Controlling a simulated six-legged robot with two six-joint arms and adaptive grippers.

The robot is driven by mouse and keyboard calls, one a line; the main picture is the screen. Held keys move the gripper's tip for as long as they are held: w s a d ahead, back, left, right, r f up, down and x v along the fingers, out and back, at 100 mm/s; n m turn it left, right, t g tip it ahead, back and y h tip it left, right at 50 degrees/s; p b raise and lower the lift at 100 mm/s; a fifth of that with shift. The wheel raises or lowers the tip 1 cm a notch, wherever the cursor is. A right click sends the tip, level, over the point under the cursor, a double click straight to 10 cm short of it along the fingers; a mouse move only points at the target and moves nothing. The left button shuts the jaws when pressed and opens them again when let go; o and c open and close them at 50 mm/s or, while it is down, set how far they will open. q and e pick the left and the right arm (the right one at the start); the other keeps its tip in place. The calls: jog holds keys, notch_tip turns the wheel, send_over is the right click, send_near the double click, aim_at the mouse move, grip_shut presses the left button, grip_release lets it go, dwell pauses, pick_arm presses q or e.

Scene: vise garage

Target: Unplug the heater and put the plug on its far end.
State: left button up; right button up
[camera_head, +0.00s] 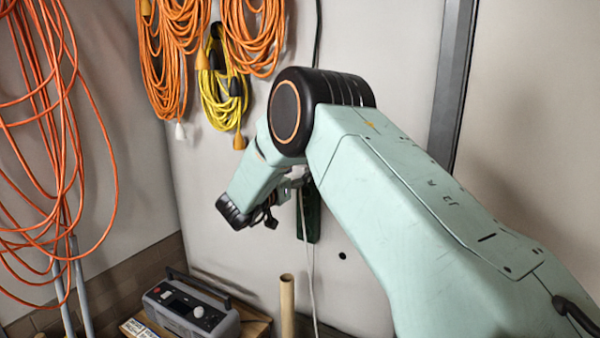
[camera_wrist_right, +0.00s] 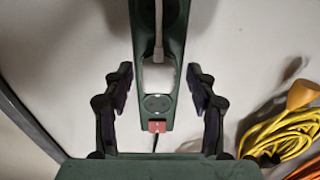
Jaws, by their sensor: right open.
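A white plug (camera_wrist_right: 158,76) sits on a green power strip (camera_wrist_right: 175,20) on the wall. Its white cord (camera_wrist_right: 158,35) leads up the right wrist view and hangs down the wall in the head view (camera_head: 311,280). My right gripper (camera_wrist_right: 160,80) is open, its dark fingers on either side of the plug with gaps between. In the head view the right gripper (camera_head: 280,203) is at the wall, partly hidden by my arm. The strip (camera_head: 309,215) shows just beyond it. I cannot identify the heater or the cord's far end. My left gripper is not in view.
A bare round socket (camera_wrist_right: 157,103) and a red switch (camera_wrist_right: 157,126) are beside the plug. Orange cords (camera_head: 172,60) and a yellow cord (camera_head: 222,95) hang left of my arm. A grey radio-like box (camera_head: 190,308) and a brown tube (camera_head: 287,305) stand below.

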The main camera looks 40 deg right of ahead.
jog(key=shift+s+d, duration=0.1)
jog(key=shift+s, duration=0.1)
jog(key=shift+s+r, duration=0.1)
jog(key=shift+p, duration=0.35)
dwell(0.4)
jog(key=shift+c, duration=0.6)
grip_shut()
